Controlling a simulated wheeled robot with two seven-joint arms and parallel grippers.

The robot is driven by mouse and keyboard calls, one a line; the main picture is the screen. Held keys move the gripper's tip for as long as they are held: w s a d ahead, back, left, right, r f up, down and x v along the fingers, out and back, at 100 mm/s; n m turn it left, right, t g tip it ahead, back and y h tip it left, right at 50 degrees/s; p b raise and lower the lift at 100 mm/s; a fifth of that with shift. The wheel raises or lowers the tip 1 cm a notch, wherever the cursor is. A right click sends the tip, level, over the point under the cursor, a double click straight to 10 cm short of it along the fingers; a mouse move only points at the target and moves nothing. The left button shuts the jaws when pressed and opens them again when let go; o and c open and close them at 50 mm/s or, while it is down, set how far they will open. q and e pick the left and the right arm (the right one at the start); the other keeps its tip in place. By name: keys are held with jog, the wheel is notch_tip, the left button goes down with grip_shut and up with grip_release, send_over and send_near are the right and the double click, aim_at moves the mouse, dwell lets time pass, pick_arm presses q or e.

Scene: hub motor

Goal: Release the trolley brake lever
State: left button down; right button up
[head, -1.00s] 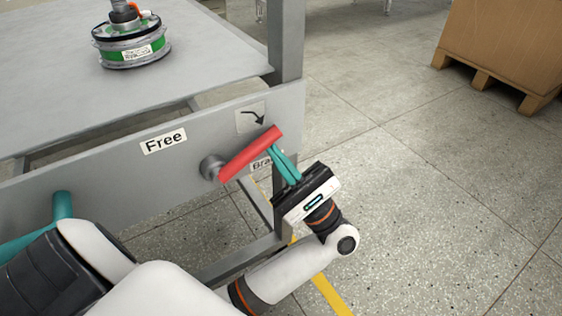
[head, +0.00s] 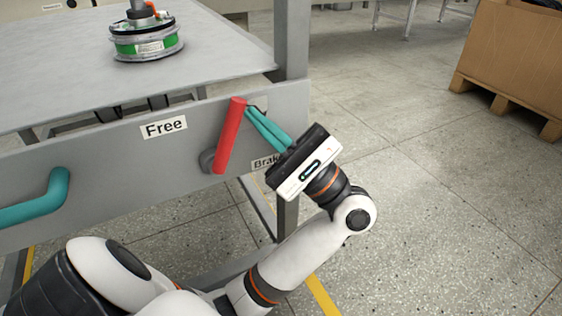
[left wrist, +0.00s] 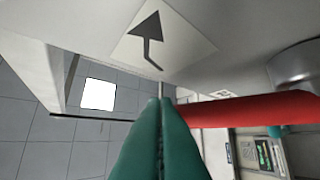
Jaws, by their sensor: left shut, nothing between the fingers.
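The red brake lever (head: 229,136) is on the trolley's grey side panel (head: 110,170). It stands nearly upright, leaning a little right at its top, between the "Free" label (head: 164,127) and the partly hidden "Brake" label (head: 264,163). Its pivot (head: 208,160) is at the lower end. My left gripper (head: 252,112) is shut and empty, its teal fingertips at the right side of the lever near the top. In the left wrist view the lever (left wrist: 250,109) runs right from beside the fingertips (left wrist: 160,104); I cannot tell whether they touch. My right gripper is not in view.
A motor with a green band (head: 146,42) stands on the trolley top (head: 85,75). A teal handle (head: 40,200) sticks out of the panel at left. A cardboard box on a pallet (head: 515,65) stands at upper right. Floor to the right is clear.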

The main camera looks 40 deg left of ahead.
aim_at(240, 116)
pick_arm(q)
jog(key=shift+s+a+r+n+g+h+b, duration=0.3)
jog(key=shift+s+r+n+g+h+b, duration=0.1)
jog(key=shift+s+r+n+h, duration=0.25)
jog(key=shift+s+a+r+n+g+h+b, duration=0.35)
jog(key=shift+s+r+n+g+b, duration=0.1)
jog(key=shift+s, duration=0.4)
